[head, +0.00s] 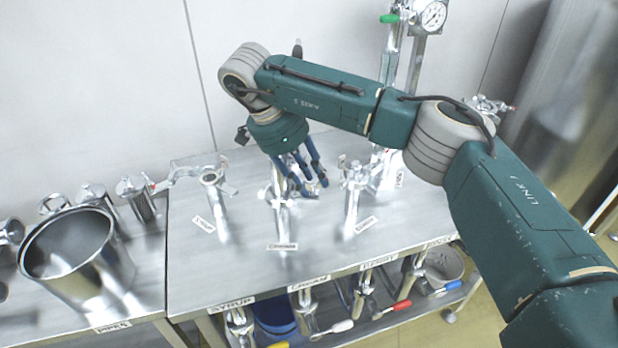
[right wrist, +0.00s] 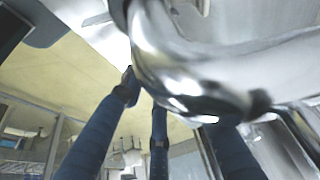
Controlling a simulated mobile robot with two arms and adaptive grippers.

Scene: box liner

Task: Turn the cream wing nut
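The cream fitting (head: 281,220) is a shiny metal upright in the middle of the steel table, behind a small label that appears to read CREAM. Its wing nut is at the top, partly hidden by my right gripper (head: 312,188). The gripper reaches down from above with its blue fingers spread apart, close over the top of the fitting. In the right wrist view, the fingers (right wrist: 158,105) stand apart behind a large, blurred curved metal part (right wrist: 185,75). I cannot tell whether they touch the nut. My left gripper is not in view.
Similar fittings stand left (head: 214,185) and right (head: 353,190). A gauge (head: 433,16) on a metal stand rises behind. A steel pot (head: 70,248) and metal parts sit at far left. Below the table edge hang valves with coloured handles.

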